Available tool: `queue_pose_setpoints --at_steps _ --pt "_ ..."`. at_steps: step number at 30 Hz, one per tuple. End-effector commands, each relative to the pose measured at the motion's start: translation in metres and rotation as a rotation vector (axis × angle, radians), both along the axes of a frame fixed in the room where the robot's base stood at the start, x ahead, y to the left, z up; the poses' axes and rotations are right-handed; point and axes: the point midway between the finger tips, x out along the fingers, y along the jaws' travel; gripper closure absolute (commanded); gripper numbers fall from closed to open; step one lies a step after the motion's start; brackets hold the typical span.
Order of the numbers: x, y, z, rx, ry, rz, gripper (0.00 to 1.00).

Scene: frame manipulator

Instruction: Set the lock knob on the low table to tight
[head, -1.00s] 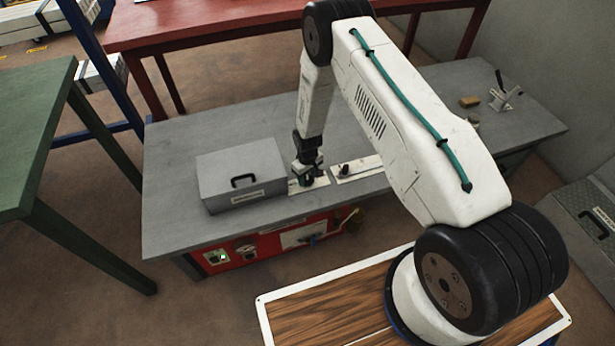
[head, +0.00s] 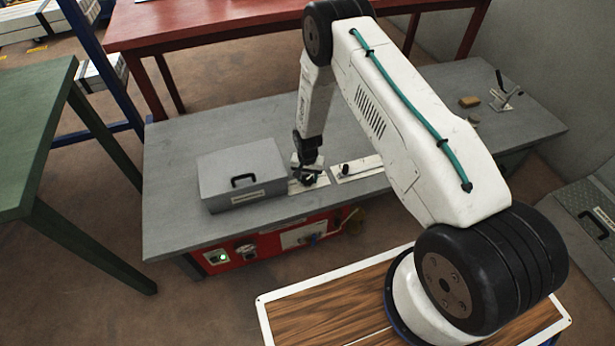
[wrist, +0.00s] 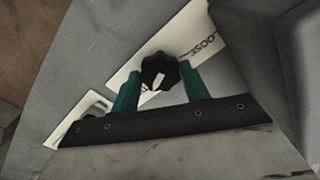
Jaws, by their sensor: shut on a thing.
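The lock knob (wrist: 160,66) is black and lobed with a white pointer mark, seen in the wrist view. It sits on a white plate (wrist: 203,22) with the word LOOSE at the upper right. The pointer slants toward the lower left, away from LOOSE; any other word is mostly covered. My gripper (wrist: 159,77) is shut on the knob, one green finger on each side. In the head view my gripper (head: 308,176) is down at the plate on the grey low table (head: 172,170) and hides the knob.
A grey box (head: 240,160) with a black handle stands just left of my gripper. Another white plate with a small dark knob (head: 345,170) lies to the right. A red panel (head: 270,243) is under the table's front edge.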

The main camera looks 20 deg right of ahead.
Motion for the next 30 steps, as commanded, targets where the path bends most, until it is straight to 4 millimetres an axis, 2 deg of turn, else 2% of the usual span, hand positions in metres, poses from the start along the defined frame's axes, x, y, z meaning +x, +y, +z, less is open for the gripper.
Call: queue_pose_setpoints --at_steps 10,26,27,29,30 --pt "0.0023 -0.0007 0.001 0.001 -0.005 -0.143 0.77" --pt "0.0024 -0.0009 0.0011 0.001 -0.005 -0.168 0.77" --pt "0.0024 -0.0009 0.0011 0.001 -0.005 -0.168 0.52" --pt "0.0022 -0.0008 0.0011 0.001 -0.005 -0.168 0.35" --pt "0.002 -0.0008 0.0009 0.0 -0.004 -0.168 0.33"
